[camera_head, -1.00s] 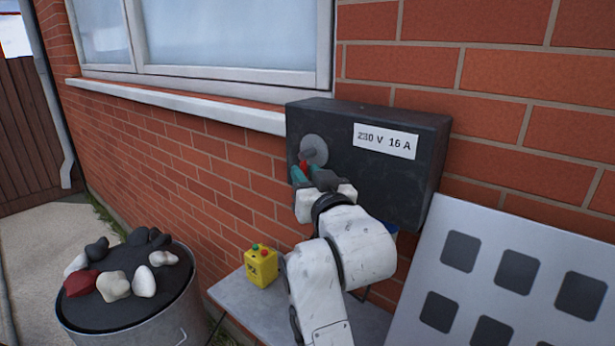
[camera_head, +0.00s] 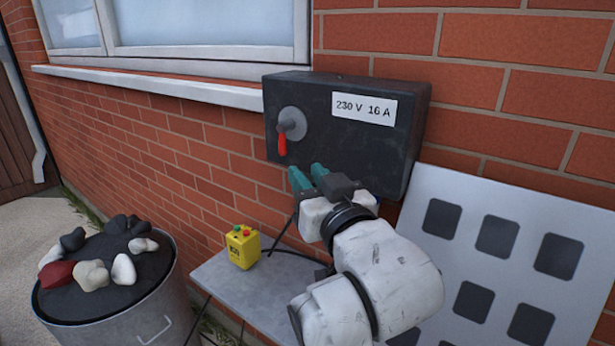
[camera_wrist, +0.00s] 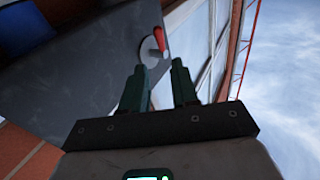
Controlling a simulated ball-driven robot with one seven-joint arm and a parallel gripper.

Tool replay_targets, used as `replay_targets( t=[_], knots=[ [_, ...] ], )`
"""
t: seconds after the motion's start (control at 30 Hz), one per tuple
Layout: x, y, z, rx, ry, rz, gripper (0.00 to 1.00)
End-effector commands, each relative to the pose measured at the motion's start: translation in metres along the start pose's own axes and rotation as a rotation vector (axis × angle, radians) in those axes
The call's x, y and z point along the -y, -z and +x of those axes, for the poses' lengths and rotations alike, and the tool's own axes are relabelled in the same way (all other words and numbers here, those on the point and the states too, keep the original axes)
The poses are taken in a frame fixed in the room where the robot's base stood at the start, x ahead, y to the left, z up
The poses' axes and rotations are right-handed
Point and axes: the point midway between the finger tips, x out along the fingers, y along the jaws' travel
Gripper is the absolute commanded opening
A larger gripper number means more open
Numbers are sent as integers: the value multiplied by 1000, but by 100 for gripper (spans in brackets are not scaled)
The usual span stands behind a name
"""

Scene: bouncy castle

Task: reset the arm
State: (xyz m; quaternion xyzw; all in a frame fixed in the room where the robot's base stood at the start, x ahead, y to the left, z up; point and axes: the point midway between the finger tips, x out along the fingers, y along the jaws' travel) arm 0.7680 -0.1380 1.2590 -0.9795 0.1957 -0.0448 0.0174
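My arm is in front of the brick wall, and my gripper (camera_head: 308,177) has green fingertips. In the wrist view the two fingers of my gripper (camera_wrist: 160,88) stand apart with nothing between them. The gripper is below and to the right of the red switch handle (camera_head: 282,143), clear of it. The handle points down from a round grey disc (camera_head: 293,121) on the dark switch box (camera_head: 345,148), labelled 230 V 16 A. In the wrist view the red handle (camera_wrist: 160,38) shows beyond the fingertips.
A grey table (camera_head: 232,292) with a yellow box (camera_head: 243,246) with red and green buttons stands below. A metal bin (camera_head: 130,325) topped with several stones is at left. A white panel with dark squares (camera_head: 415,190) leans at right, close to my arm.

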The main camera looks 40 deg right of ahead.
Motion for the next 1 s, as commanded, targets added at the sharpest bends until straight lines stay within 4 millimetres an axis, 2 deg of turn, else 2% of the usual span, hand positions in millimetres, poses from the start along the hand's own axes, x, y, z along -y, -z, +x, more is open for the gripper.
replay_targets(
  t=[0.37,0.47,0.57,0.67,0.7,0.77,0.87,1.0],
  knots=[
    [0,0,0,0,0,0,29],
    [1,-16,1,45,11,-18,29],
    [4,-55,0,158,39,-57,29],
    [6,-110,-9,316,80,-105,29],
    [7,-133,-14,385,98,-125,29],
    [7,-167,-26,486,124,-151,29],
    [5,-220,-50,653,168,-188,29],
    [2,-288,-96,882,231,-227,29]
  ],
)
